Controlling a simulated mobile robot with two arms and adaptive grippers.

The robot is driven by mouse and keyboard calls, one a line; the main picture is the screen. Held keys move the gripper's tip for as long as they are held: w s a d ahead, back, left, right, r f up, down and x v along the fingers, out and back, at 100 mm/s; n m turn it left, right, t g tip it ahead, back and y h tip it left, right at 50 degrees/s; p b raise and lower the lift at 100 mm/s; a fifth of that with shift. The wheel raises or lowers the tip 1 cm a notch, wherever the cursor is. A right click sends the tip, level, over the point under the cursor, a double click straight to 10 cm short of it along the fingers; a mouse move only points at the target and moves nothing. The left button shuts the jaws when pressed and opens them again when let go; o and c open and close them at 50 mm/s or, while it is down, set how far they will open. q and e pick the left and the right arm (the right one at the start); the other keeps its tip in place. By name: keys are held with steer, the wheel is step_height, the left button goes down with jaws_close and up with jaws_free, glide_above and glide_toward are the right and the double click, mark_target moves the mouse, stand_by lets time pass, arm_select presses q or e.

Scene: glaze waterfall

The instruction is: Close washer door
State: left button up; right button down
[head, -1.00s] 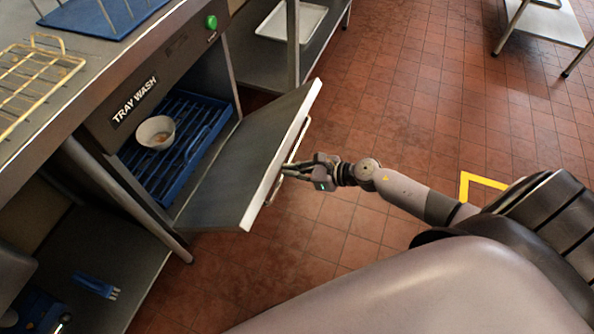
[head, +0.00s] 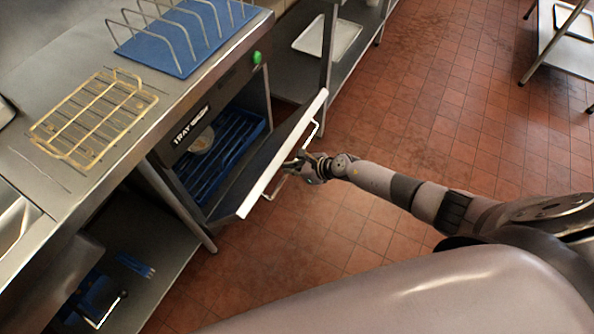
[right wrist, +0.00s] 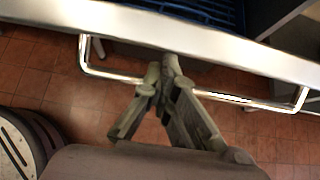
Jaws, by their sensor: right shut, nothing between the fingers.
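The washer (head: 246,88), labelled as a tray wash, stands under the counter with a green button on its front. Its door (head: 286,150) is partly open, with a pale edge and a bar handle (head: 316,127) on its outer side. My right gripper (head: 292,166) is shut and empty at the door's outer side, by the handle. In the right wrist view, the closed fingertips (right wrist: 168,62) reach over the middle of the handle (right wrist: 250,101) towards the door edge (right wrist: 215,43). I cannot tell whether they touch the door. My left gripper is not in view.
Inside the washer are a blue rack (head: 222,158) and a pale bowl (head: 203,140), partly hidden. A wire rack (head: 95,115) and a blue plate rack (head: 180,45) sit on the counter. A shelf with a white tray (head: 327,37) stands behind. Tiled floor right of the door is clear.

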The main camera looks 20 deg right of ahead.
steer(key=w+a+r+p, duration=0.1)
steer(key=w+a+r, duration=0.2)
steer(key=w+a+r+p, duration=0.1)
steer(key=w+a+r, duration=0.2)
steer(key=w, duration=0.1)
steer(key=shift+p, duration=0.4)
steer(key=w+a+r+b, duration=0.2)
steer(key=w+a, duration=0.4)
steer(key=w, duration=0.1)
steer(key=shift+w+a+r+b, duration=0.15)
steer(key=shift+r+b, duration=0.15)
steer(key=shift+r, duration=0.1)
